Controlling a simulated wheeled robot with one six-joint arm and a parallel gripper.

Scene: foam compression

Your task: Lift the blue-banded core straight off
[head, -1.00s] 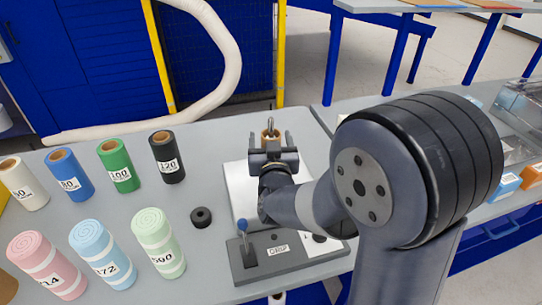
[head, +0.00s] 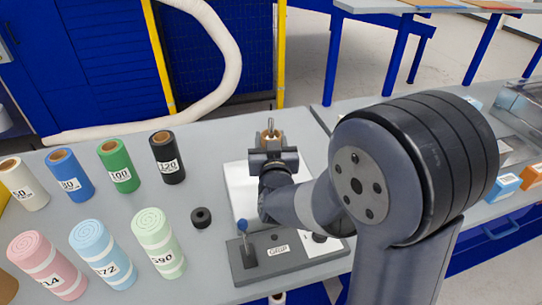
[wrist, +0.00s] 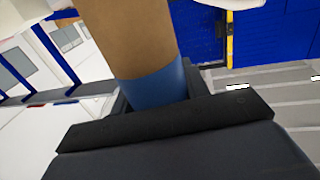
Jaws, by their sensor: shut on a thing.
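The core shows in the wrist view as a tan tube (wrist: 138,38) with a blue band (wrist: 153,88) low on its visible part. In the head view only its tan top (head: 270,135) shows, around a thin metal pin (head: 270,122). My gripper (head: 271,145) is shut on the core, its jaws close against both sides. In the wrist view the dark gripper body (wrist: 170,125) covers the core's lower part. Its lower end is hidden in both views, so I cannot tell what it touches there.
A pale plate (head: 238,188) and a grey base with a blue-knobbed lever (head: 243,228) lie by my arm. Left are the black 120 roll (head: 168,165), green 100 roll (head: 117,178), pale green foam roll (head: 156,238) and a small black ring (head: 201,218).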

